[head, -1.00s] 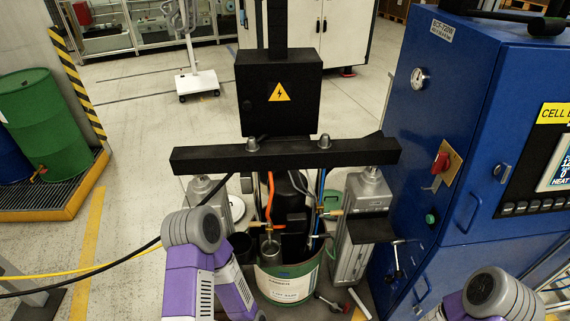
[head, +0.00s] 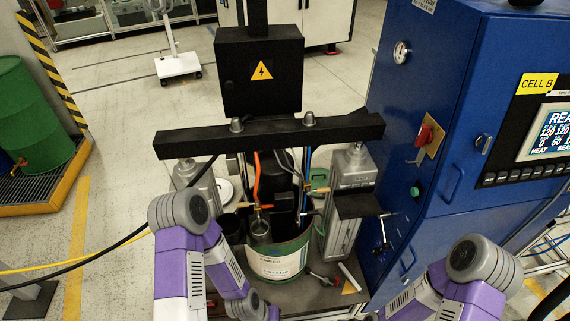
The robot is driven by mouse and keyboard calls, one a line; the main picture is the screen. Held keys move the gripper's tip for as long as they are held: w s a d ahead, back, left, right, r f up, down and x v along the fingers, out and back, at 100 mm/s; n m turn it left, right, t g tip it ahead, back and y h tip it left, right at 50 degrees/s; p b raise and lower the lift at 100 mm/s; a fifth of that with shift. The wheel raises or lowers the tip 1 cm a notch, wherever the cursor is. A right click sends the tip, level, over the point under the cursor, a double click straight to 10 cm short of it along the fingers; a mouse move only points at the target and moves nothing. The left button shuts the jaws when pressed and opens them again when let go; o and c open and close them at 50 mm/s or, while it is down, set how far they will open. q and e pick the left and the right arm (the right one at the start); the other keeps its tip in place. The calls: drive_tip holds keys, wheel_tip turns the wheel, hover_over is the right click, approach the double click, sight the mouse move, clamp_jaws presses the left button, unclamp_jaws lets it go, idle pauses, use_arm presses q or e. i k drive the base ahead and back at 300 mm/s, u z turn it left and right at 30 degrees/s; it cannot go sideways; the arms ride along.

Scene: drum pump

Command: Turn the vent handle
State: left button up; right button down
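The drum pump stands in the middle: a green-rimmed drum (head: 282,262) with a white label, under a black crossbeam (head: 270,135). Several small handles show around it, and I cannot tell which is the vent handle. A brass valve (head: 258,207) sits at the orange hose, and another brass fitting (head: 309,188) is right of the pump. A small red and black handle (head: 325,280) is at the drum's lower right. My purple arms reach in at the lower left and lower right; neither gripper shows.
A tall blue cabinet (head: 425,90) with a red switch and screen borders the right side. A black electrical box (head: 261,72) is above the crossbeam. Yellow and black cables (head: 75,269) run from the left.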

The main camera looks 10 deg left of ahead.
sight(311, 213)
drive_tip(key=k, duration=0.65)
drive_tip(key=z, duration=0.75)
drive_tip(key=i, duration=1.1)
drive_tip(key=u, duration=0.35)
